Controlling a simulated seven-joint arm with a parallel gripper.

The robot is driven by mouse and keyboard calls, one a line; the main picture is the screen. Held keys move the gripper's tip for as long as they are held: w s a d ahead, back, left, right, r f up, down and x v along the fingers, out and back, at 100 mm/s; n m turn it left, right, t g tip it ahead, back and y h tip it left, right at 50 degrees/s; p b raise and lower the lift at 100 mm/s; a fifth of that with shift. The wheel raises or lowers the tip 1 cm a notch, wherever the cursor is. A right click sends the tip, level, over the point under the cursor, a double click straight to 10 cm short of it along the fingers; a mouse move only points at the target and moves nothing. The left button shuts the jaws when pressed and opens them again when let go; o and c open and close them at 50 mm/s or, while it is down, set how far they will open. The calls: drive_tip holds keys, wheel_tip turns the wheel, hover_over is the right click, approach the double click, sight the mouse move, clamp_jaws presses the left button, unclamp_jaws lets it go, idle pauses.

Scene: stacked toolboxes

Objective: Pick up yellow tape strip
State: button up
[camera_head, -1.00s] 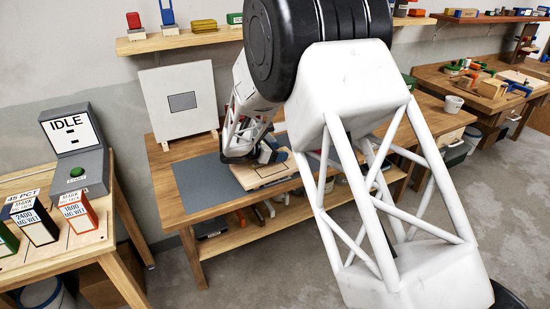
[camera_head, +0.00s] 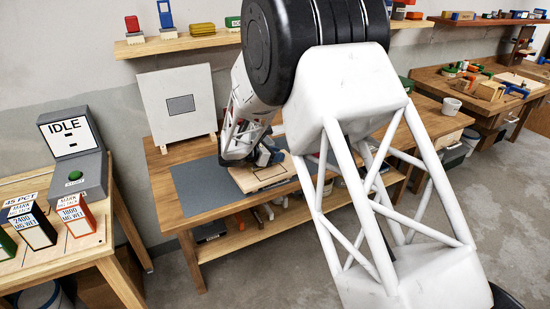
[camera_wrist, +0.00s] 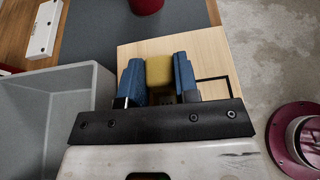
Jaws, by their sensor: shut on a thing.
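My gripper (camera_wrist: 158,80) has two blue fingers, shut on a yellow piece (camera_wrist: 159,72) that shows between them in the wrist view. I take it for the yellow tape strip; only its blunt end shows, and the rest is hidden by the fingers and the wrist. Below it lies a light wooden board (camera_wrist: 205,48) with a black outlined square. In the head view my gripper (camera_head: 268,154) is low over the board (camera_head: 255,181), and the yellow piece cannot be made out there. I cannot tell whether it touches the board.
A grey mat (camera_head: 203,190) covers part of the workbench by the board. In the wrist view a grey open bin (camera_wrist: 35,84) is at left, a white box (camera_wrist: 44,30) at upper left, a dark red object (camera_wrist: 147,5) at the top and a dark red round part (camera_wrist: 277,128) at right.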

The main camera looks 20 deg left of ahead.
drive_tip(key=shift+r, duration=0.15)
drive_tip(key=shift+r, duration=0.9)
drive_tip(key=shift+s+d+r, duration=0.15)
drive_tip(key=shift+s+r, duration=0.1)
drive_tip(key=shift+r, duration=0.55)
drive_tip(key=s+d, duration=0.3)
drive_tip(key=s, duration=0.3)
drive_tip(key=s+d+r, duration=0.1)
drive_tip(key=s+d, duration=0.3)
drive_tip(key=s, duration=0.3)
drive_tip(key=shift+s+d+r, duration=0.15)
drive_tip(key=shift+s+d, duration=0.05)
drive_tip(key=shift+d, duration=0.1)
drive_tip(key=shift+w, duration=0.1)
